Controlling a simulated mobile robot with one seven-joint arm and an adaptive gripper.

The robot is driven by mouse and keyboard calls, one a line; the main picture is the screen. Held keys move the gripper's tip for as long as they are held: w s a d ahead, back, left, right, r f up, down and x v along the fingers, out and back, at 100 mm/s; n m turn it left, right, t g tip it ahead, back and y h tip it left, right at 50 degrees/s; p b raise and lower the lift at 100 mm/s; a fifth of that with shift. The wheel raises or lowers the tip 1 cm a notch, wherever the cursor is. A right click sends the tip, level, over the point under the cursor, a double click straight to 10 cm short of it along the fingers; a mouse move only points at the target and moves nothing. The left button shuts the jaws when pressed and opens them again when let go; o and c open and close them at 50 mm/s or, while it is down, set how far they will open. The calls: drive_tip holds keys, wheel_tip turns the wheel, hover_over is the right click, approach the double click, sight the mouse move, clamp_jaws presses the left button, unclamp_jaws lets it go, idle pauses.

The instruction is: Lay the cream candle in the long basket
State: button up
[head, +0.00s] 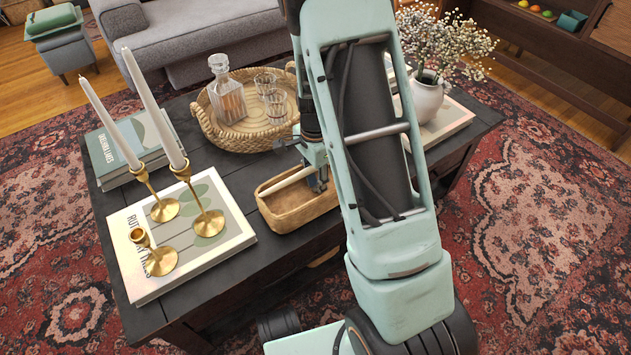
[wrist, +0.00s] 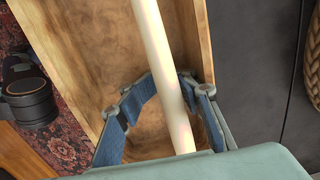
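The cream candle (head: 287,182) is long and pale and lies lengthwise within the outline of the long basket (head: 290,219), a tan, narrow, open-topped container on the dark table. My gripper (head: 318,180) is low over the right part of the basket. I cannot tell whether the candle touches the floor. My arm hides the basket's right side.
Brass holders (head: 207,222) with two tall white candles stand on a book (head: 125,228) at the left. A round wicker tray (head: 225,137) with a decanter and glasses is behind the basket. A white flower vase (head: 427,100) stands at the right.

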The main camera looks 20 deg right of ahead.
drive_tip(key=shift+s+a+f, duration=0.1)
drive_tip(key=shift+a+f, duration=0.1)
drive_tip(key=shift+f, duration=0.05)
idle(0.3)
drive_tip(key=r, duration=1.2)
drive_tip(key=shift+w+d+r, duration=0.15)
drive_tip(key=shift+w+r, duration=0.05)
drive_tip(key=shift+r, duration=0.05)
